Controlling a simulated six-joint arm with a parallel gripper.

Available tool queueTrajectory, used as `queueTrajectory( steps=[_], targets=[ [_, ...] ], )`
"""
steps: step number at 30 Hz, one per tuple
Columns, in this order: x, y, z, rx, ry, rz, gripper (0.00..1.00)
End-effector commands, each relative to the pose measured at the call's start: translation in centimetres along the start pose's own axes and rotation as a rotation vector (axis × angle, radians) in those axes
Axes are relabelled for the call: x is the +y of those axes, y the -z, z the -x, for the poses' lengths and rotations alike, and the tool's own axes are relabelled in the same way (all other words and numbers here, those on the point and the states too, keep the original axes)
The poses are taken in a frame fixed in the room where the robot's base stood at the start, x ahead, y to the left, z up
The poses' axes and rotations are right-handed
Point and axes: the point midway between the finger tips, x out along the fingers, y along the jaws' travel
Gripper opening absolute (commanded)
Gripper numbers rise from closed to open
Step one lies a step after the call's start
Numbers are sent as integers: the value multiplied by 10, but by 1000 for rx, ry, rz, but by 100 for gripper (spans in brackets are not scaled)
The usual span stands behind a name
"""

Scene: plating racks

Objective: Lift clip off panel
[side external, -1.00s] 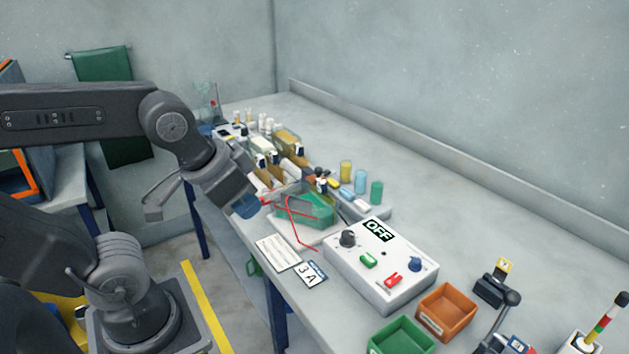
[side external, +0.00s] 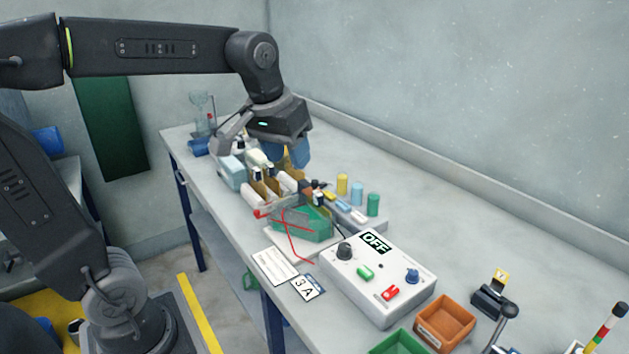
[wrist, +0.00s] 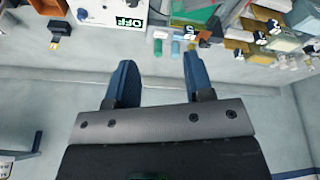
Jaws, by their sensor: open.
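My gripper (side external: 290,155) is open with blue fingers, raised above the tan panels (side external: 258,188) in the side view. The wrist view shows its two fingers (wrist: 158,75) spread apart with nothing between them. A red clip (side external: 262,213) sits at the left end of the green tank (side external: 305,225), with a red wire running down. A small dark and orange piece (side external: 307,188) sits at the tank's far side. I cannot tell which piece is the clip on a panel. The gripper touches none of these.
A white box (side external: 375,278) reading OFF stands in front of the tank. An orange bin (side external: 445,318) is nearer. The bench along the back wall (side external: 440,215) is clear.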

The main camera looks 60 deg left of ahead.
Motion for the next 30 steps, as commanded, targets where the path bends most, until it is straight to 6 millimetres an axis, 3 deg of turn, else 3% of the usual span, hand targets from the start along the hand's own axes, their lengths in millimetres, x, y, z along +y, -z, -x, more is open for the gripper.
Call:
queueTrajectory(
  steps=[1, 6, 9, 13, 20, 26, 30],
  targets=[
    [-5, 24, -5, -33, 16, 60, 48],
    [-25, 92, -26, -124, 63, 252, 48],
    [-42, 127, -44, -175, 91, 362, 48],
    [-63, 158, -68, -228, 122, 477, 48],
    [-83, 180, -89, -269, 147, 573, 48],
    [-85, 176, -106, -274, 149, 578, 48],
    [-86, 168, -131, -274, 149, 577, 48]
  ],
)
